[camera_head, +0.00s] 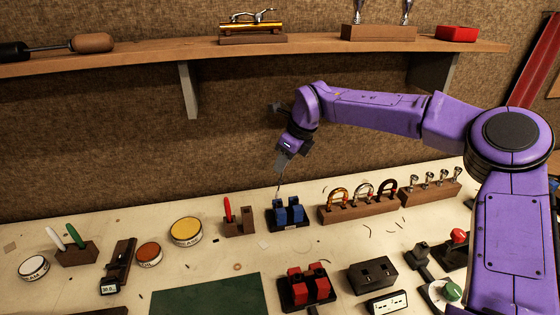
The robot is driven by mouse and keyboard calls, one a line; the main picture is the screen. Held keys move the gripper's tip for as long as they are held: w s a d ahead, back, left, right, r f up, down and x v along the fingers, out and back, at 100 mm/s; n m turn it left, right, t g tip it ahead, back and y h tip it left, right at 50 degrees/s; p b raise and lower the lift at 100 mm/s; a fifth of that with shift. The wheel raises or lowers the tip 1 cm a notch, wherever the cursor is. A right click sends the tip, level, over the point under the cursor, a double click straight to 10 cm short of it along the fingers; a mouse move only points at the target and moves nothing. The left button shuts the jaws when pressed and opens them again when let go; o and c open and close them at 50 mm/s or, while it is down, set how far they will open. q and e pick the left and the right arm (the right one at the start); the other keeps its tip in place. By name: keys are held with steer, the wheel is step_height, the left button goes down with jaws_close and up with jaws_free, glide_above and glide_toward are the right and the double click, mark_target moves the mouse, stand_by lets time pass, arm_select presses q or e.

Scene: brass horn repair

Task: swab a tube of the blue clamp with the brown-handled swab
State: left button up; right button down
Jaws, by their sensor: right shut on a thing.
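The blue clamp (280,214), two blue blocks on a dark base, stands on the bench at the picture's middle. My right gripper (284,162) is above it, pointing down, and is shut on a thin rod (279,186), which appears to be the swab. The rod hangs down just above the clamp's left block. Its handle is hidden by the fingers, so its colour cannot be told. Whether the tip touches or enters a tube is too small to tell. My left gripper is not in view.
A wooden stand (240,228) with a red-handled tool is left of the clamp. A wooden rack (345,212) with curved tubes is close on the right. A red clamp (308,289) and a green mat (205,297) lie in front. A shelf (250,46) spans the wall above.

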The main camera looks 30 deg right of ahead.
steer(key=shift+s+d+r, duration=0.1)
steer(key=shift+s+d, duration=0.05)
steer(key=shift+s, duration=0.15)
steer(key=shift+w, duration=0.1)
steer(key=shift+s, duration=0.5)
